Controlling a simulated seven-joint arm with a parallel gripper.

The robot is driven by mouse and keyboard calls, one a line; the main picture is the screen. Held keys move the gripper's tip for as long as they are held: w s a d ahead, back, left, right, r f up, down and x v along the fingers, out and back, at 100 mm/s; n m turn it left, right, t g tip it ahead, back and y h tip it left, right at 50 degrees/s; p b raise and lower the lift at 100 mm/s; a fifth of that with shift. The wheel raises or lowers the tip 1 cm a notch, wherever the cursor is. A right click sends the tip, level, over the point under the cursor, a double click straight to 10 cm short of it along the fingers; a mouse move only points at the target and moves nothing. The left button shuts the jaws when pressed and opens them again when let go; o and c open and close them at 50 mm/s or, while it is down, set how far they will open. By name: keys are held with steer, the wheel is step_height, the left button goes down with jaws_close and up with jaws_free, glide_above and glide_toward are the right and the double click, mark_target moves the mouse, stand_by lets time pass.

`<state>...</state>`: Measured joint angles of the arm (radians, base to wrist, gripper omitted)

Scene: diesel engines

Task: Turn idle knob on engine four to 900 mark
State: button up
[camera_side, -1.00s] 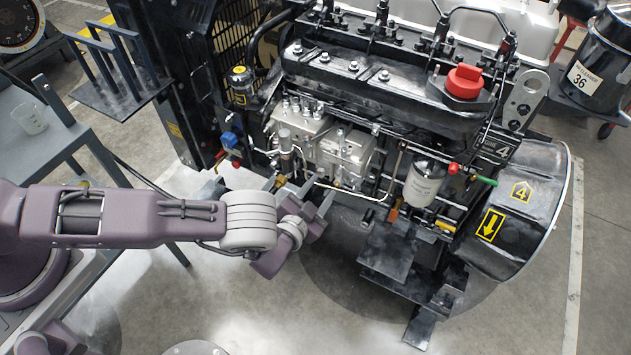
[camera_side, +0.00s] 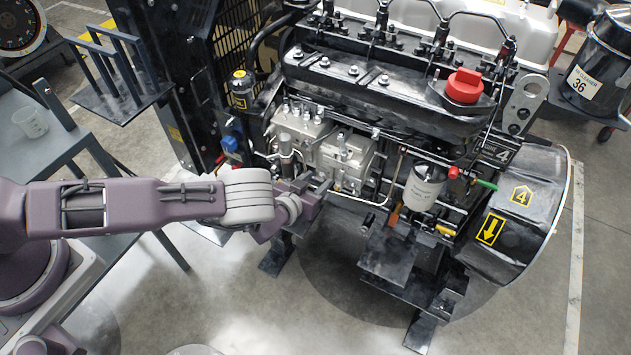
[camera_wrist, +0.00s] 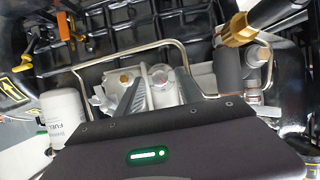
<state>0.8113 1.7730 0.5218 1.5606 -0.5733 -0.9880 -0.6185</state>
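My gripper (camera_side: 318,184) is close against the lower front of this housing. In the wrist view, my gripper (camera_wrist: 160,88) has two dark fingers apart, with a round silver knob-like part (camera_wrist: 160,75) between their tips. I cannot tell whether the fingers touch it. No 900 mark or scale is legible, and I cannot confirm that this part is the idle knob.
A bent metal pipe (camera_wrist: 128,53) crosses above the fingers. A dark cylinder with a brass collar (camera_wrist: 240,32) is close at the right. A white fuel filter (camera_side: 424,185) is right of the pump. A blue-grey table with a cup (camera_side: 31,122) stands at the left.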

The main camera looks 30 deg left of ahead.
jaws_close()
steer(key=m+y, duration=0.2)
steer(key=m, duration=0.1)
steer(key=shift+s+d+f, duration=0.1)
steer(key=shift+d, duration=0.15)
steer(key=shift+d+f+m+y, duration=0.1)
steer(key=shift+m+y, duration=0.7)
steer(key=shift+m, duration=0.4)
steer(key=shift+o, duration=0.2)
jaws_free()
steer(key=shift+t, duration=0.3)
